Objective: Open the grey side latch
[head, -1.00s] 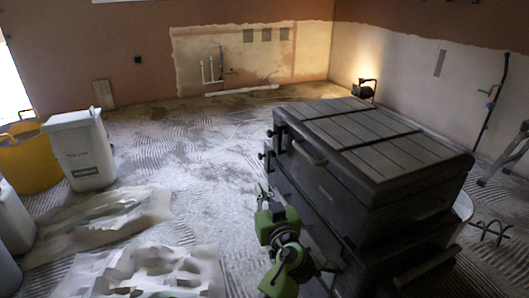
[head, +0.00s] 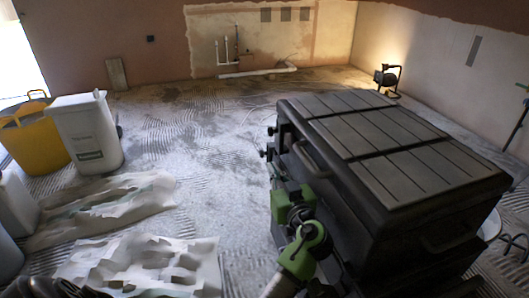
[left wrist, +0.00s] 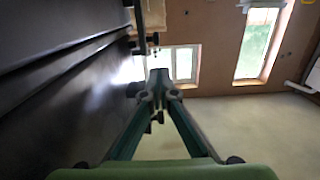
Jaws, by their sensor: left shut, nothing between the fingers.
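A dark tool chest of stacked boxes with a ribbed lid (head: 390,135) stands at the right in the head view. Small dark fittings (head: 268,143) stick out at its far left corner, and dark fittings also show in the left wrist view (left wrist: 140,48) beside the chest's side wall (left wrist: 60,75). I cannot tell which of them is the grey side latch. My green left gripper (left wrist: 158,80) is shut and empty, its fingertips close to these fittings; contact is unclear. In the head view its body runs along the chest's left side and its fingertips are hard to make out. My right gripper is not in view.
A work light (head: 386,78) stands behind the chest. A yellow tub (head: 35,145), a white bin (head: 85,130) and crumpled sheets (head: 140,262) are at the left. The floor (head: 205,150) between them and the chest is mostly clear.

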